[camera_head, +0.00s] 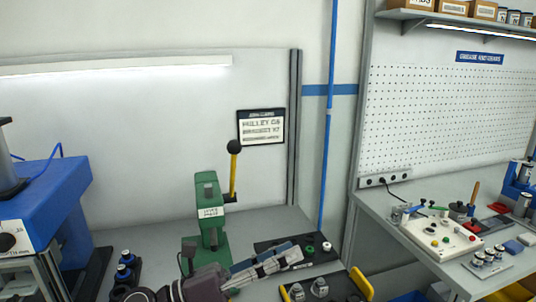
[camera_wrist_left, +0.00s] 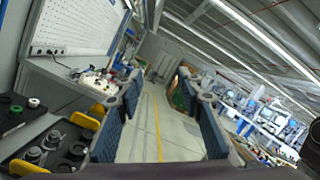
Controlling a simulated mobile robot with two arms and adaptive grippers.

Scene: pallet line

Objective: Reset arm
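My left gripper (camera_head: 290,256) reaches in from the bottom of the head view, over the workbench (camera_head: 262,222), pointing right and in front of the green lever press (camera_head: 208,214). In the left wrist view its two blue-padded fingers (camera_wrist_left: 159,82) stand wide apart with nothing between them. Beyond them are open floor and a yellow floor line. The press's black-knobbed yellow lever (camera_head: 234,172) stands upright. My right gripper is in neither view.
A black tray (camera_head: 330,268) with a green ring, a white ring and metal parts lies near my gripper. A blue machine (camera_head: 50,195) stands at the left. The right-hand bench holds a control box (camera_head: 440,236). A pegboard (camera_head: 450,115) is behind it.

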